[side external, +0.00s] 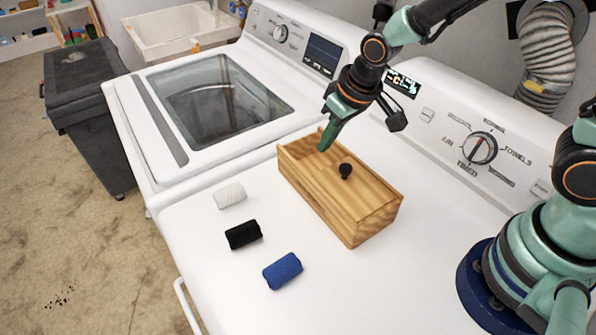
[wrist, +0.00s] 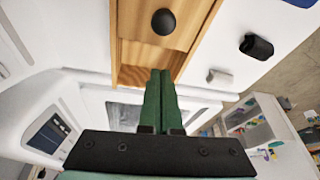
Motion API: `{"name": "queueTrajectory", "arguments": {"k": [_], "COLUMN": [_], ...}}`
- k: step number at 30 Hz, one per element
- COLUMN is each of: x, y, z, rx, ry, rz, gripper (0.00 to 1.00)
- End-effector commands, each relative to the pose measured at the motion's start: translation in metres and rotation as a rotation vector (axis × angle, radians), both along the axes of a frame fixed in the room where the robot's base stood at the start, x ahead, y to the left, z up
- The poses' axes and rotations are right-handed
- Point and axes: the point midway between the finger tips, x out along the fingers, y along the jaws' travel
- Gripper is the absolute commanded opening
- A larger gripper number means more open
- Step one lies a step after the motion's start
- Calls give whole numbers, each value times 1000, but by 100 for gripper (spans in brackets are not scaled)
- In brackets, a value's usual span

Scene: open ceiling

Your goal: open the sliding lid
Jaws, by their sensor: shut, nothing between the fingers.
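A light wooden box (side external: 316,202) stands on the white machine top. Its sliding lid (side external: 365,191) carries a round black knob (side external: 346,171). The lid appears partly slid back, with an uncovered strip at the box's far-left end. In the wrist view the lid (wrist: 188,22), knob (wrist: 163,21) and box (wrist: 206,30) show at the top. My gripper (side external: 325,148) is shut and empty, its green fingers pointing down at the uncovered end, beside the knob and apart from it. The fingers also show in the wrist view (wrist: 157,74). Whether the tips touch the wood I cannot tell.
A control panel with a dial (side external: 480,148) rises behind.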

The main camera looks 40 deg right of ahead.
Motion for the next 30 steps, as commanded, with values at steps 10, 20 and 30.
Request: {"name": "queueTrajectory", "arguments": {"k": [10, 20, 30], "x": [-15, -30, -46], "y": [-2, -4, -43], "z": [44, 82, 111], "rx": [4, 5, 2], "ry": [-7, -3, -54], "rz": [2, 1, -53], "gripper": [0, 0, 0]}}
